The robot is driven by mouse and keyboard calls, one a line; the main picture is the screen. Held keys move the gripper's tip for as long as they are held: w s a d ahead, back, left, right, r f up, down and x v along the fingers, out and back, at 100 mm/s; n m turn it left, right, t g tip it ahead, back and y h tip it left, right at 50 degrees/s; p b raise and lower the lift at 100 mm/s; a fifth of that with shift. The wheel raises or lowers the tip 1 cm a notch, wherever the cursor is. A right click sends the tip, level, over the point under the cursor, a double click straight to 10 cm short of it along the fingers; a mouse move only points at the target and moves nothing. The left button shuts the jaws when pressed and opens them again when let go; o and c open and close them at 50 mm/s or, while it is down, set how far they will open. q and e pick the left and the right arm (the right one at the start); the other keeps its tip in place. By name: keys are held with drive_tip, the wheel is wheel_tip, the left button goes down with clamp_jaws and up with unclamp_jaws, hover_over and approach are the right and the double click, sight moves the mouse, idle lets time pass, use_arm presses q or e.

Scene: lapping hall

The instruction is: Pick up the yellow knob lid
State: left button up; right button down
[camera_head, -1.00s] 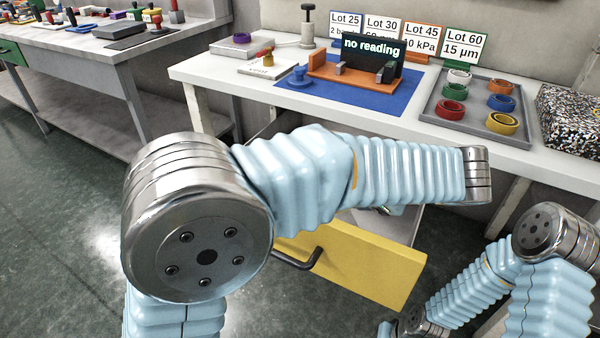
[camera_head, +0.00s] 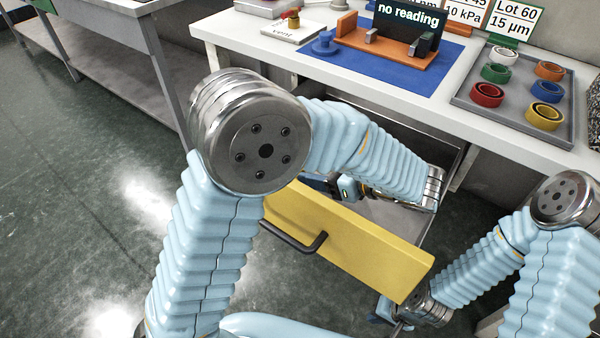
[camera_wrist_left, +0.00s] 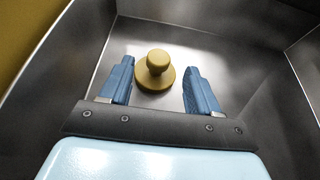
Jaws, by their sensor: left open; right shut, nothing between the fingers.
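The yellow knob lid (camera_wrist_left: 157,68) is a round disc with a ball knob, standing knob up on the metal floor of the open drawer in the left wrist view. My left gripper (camera_wrist_left: 160,70) is open, with one blue finger on each side of the lid and a gap to both. In the head view the lid is hidden, and my left gripper shows only partly behind the yellow drawer front (camera_head: 350,245). My right gripper (camera_head: 384,312) is low at the bottom of the head view, shut and empty, partly hidden by its wrist.
The drawer's metal walls (camera_wrist_left: 75,65) stand around my left gripper. The drawer front has a black handle (camera_head: 298,243). On the white bench (camera_head: 225,33) are a blue mat (camera_head: 390,82), an orange fixture (camera_head: 405,60) and a grey tray (camera_head: 480,105) of coloured rings.

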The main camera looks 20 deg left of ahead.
use_arm(q)
drive_tip(key=x, duration=0.5)
drive_tip(key=shift+a, duration=0.2)
clamp_jaws()
wheel_tip(320, 180, up, 10)
drive_tip(key=shift+f+p, duration=0.1)
drive_tip(key=shift+p, duration=0.45)
drive_tip(key=shift+d, duration=0.1)
